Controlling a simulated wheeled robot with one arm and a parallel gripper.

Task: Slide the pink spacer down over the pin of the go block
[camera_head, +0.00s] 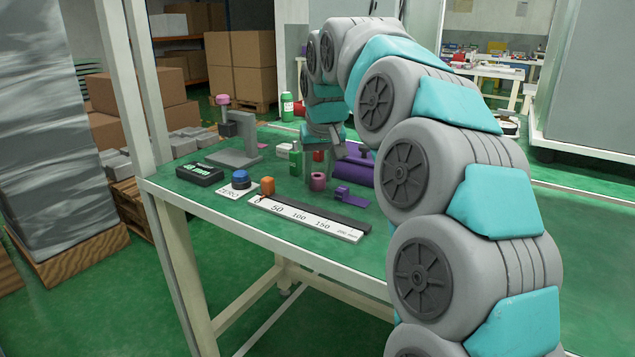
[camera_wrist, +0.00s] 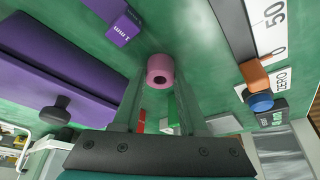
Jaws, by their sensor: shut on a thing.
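The pink spacer (camera_head: 318,182) is a short ring with a dark hole. It also shows in the wrist view (camera_wrist: 160,65). My gripper (camera_head: 319,172) points down over the table and is shut on the spacer, with one finger on each side in the wrist view (camera_wrist: 159,83). Whether the spacer touches the table is unclear. A green block (camera_head: 295,164) with an upright post, seemingly the go block, stands just left of my gripper. A red block (camera_head: 318,156) shows behind the fingers, partly hidden. Both are mostly hidden in the wrist view.
A purple block (camera_head: 356,172) and a small purple "1 mm" piece (camera_head: 350,197) lie to the right. A ruler (camera_head: 305,217), orange cube (camera_head: 267,186) and blue button (camera_head: 240,177) are in front. A grey stand (camera_head: 236,157) and black readout (camera_head: 199,174) stand left.

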